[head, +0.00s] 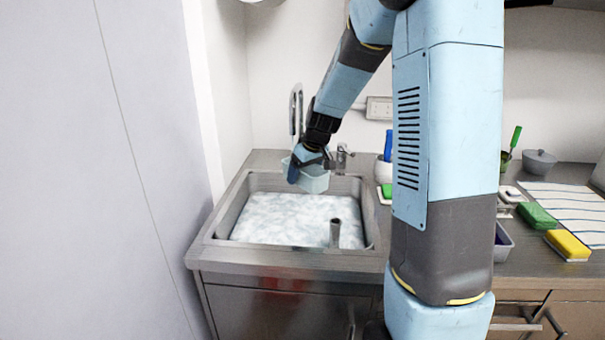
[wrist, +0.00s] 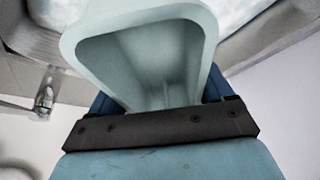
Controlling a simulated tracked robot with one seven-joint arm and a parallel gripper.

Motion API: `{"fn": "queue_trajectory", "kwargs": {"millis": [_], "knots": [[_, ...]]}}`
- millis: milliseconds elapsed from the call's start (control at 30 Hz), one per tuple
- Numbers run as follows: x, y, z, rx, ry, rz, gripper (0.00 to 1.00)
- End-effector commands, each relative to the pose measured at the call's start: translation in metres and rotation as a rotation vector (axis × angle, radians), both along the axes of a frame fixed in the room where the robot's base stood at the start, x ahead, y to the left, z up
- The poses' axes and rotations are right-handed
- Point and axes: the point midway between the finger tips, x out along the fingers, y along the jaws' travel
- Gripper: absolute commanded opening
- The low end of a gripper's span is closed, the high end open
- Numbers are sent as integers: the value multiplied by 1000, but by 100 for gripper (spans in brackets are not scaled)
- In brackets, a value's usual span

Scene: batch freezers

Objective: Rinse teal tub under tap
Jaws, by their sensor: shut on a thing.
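The teal tub (head: 314,183) is held by my gripper (head: 305,168) above the back part of the sink, near the tap. In the wrist view the pale teal tub (wrist: 140,48) fills the upper middle, and I look into its empty-looking inside. My gripper (wrist: 158,112) is shut on it, with blue fingers at its sides. The tap (head: 296,112) rises behind my gripper, its lower part hidden by it; a lever (head: 343,153) stands to its right. The sink (head: 222,222) is full of foamy water (head: 285,215). I cannot see whether water runs from the tap.
A metal standpipe (head: 335,233) sticks up from the foam at the front right. A wall (head: 90,170) stands close on the left.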

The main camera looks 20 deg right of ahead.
Motion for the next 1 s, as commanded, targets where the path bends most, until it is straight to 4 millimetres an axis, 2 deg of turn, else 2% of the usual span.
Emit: {"fn": "queue_trajectory", "kwargs": {"millis": [1000], "knots": [[1,-11,0,0,0,1,45]]}}
